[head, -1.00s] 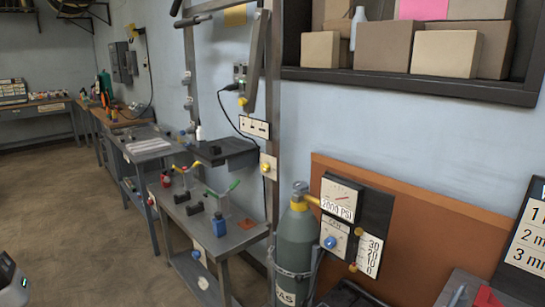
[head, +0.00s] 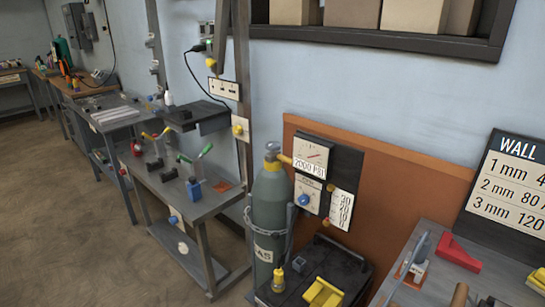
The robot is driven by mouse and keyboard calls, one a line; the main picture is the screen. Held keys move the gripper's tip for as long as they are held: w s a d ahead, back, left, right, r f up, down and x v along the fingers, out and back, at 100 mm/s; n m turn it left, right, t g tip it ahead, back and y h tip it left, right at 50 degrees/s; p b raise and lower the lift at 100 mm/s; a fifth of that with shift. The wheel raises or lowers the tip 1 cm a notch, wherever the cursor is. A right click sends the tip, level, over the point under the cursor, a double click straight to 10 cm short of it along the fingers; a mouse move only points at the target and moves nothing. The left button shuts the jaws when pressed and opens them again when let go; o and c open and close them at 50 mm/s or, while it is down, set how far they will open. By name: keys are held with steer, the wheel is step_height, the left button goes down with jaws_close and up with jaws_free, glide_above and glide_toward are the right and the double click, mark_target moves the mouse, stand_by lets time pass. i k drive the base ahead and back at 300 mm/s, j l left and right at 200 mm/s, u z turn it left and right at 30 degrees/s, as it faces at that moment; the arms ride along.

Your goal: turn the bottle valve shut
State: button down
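The grey-green gas bottle (head: 270,200) stands upright at the middle of the head view, with a band around it and a partly visible label ending in "AS". Its valve (head: 272,149) is at the top, with a brass-yellow fitting leading right to a gauge box (head: 311,150) marked "2000 PSI". Below the gauge is a pale panel with a blue knob (head: 304,199); its small lettering is hard to read. A numbered scale (head: 340,207) is right of it. How far the valve is turned cannot be told. My gripper is not in view.
A black cart (head: 335,262) with yellow parts stands at the bottle's foot. A grey bench (head: 445,262) with a red block is at the right. A metal table (head: 205,205) with clamps and a post stand left. A shelf (head: 400,38) hangs above. Floor at left is clear.

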mark_target(271, 145)
steer(key=i+l, duration=0.15)
steer(key=i, duration=0.4)
steer(key=i+l, duration=0.1)
steer(key=i, duration=0.4)
